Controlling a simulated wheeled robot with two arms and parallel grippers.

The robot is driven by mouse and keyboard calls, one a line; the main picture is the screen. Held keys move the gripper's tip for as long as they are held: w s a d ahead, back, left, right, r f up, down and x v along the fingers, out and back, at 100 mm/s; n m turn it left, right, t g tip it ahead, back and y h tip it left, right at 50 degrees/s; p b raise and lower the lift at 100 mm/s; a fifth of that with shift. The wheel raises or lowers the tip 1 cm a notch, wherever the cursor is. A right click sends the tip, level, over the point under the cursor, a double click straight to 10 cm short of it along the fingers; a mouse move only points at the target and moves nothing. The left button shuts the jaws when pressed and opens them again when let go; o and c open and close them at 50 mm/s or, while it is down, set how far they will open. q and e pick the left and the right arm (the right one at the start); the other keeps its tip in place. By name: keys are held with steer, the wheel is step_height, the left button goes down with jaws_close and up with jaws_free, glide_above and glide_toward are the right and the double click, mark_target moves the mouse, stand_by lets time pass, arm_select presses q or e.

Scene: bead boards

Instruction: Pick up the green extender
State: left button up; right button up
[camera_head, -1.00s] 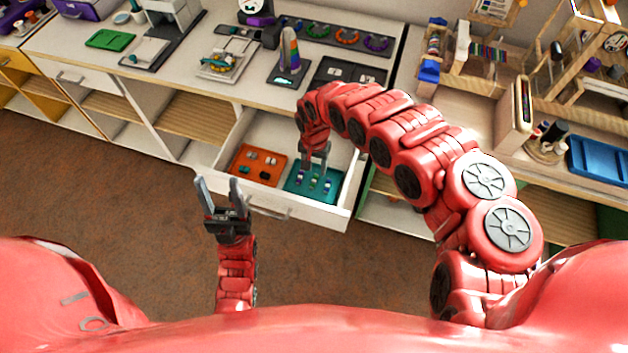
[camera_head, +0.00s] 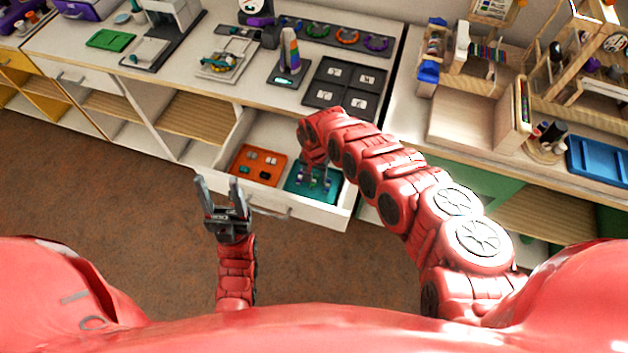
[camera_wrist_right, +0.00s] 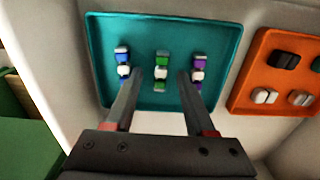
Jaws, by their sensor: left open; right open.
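The green extender (camera_wrist_right: 162,58) lies in the middle of a teal tray (camera_wrist_right: 225,35), in a row of small pieces. A blue-and-white piece (camera_wrist_right: 122,56) is left of it and a purple-and-white piece (camera_wrist_right: 199,62) right of it. My right gripper (camera_wrist_right: 160,76) is open, its fingertips on either side of the green extender's column, apart from each other with nothing clamped. In the head view the right gripper (camera_head: 318,172) is over the teal tray (camera_head: 297,193) and hides part of the pieces. My left gripper (camera_head: 218,183) is open and empty in front of the drawer.
The teal tray sits in an open drawer (camera_head: 325,215) beside an orange tray (camera_head: 237,170) holding several small dark and white pieces. The drawer walls surround both trays. The counter above carries a dark four-part panel (camera_head: 343,90) and other objects. Floor in front is clear.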

mark_target(315, 178)
jaws_close()
steer(key=shift+r, duration=0.1)
stand_by(0.3)
step_height(315, 178, up, 10)
stand_by(0.6)
